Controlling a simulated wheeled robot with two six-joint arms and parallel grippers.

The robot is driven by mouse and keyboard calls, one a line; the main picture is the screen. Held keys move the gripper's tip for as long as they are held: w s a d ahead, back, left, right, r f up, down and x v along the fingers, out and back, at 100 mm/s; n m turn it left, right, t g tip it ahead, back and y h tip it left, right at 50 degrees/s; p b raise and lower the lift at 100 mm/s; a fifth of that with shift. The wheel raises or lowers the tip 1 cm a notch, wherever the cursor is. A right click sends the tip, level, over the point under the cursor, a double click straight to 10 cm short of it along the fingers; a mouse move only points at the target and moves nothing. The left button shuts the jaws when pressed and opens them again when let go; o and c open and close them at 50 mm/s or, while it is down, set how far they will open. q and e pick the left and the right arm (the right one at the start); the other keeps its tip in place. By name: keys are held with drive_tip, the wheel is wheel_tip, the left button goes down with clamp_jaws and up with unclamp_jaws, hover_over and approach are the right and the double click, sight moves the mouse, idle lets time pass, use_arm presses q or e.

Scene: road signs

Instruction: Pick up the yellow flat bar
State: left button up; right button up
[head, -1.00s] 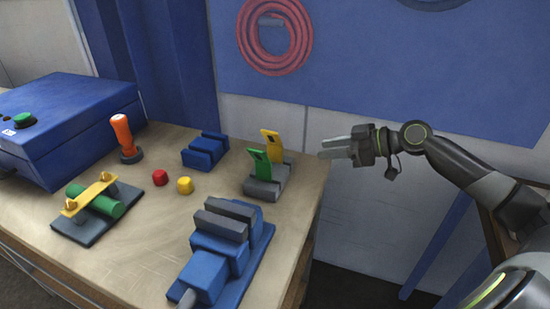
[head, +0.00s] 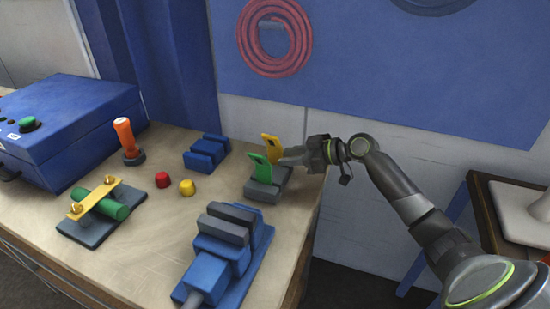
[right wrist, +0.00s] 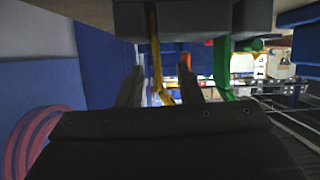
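A yellow flat bar (head: 271,146) with a hole near its top stands upright in a grey slotted holder (head: 262,191). A green flat bar (head: 260,170) stands in front of it in the same holder. My right gripper (head: 290,156) is just right of the yellow bar. In the right wrist view the yellow bar (right wrist: 156,70) shows between the two open fingers of my gripper (right wrist: 160,82), and the green bar (right wrist: 221,68) is outside them. I cannot tell whether the fingers touch the bar. My left gripper is out of view.
A blue vise (head: 220,255) stands in front of the holder.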

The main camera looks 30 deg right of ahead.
sight(276, 158)
drive_tip(key=shift+w+a+f+p, duration=0.1)
drive_tip(key=shift+w+a+p, duration=0.25)
drive_tip(key=shift+w+p, duration=0.1)
drive_tip(key=p+x, duration=0.1)
drive_tip(key=x, duration=0.2)
drive_tip(key=shift+w+f, duration=0.15)
drive_tip(key=shift+w, duration=0.05)
drive_tip(key=shift+w+a+f, duration=0.2)
drive_tip(key=shift+w, duration=0.05)
clamp_jaws()
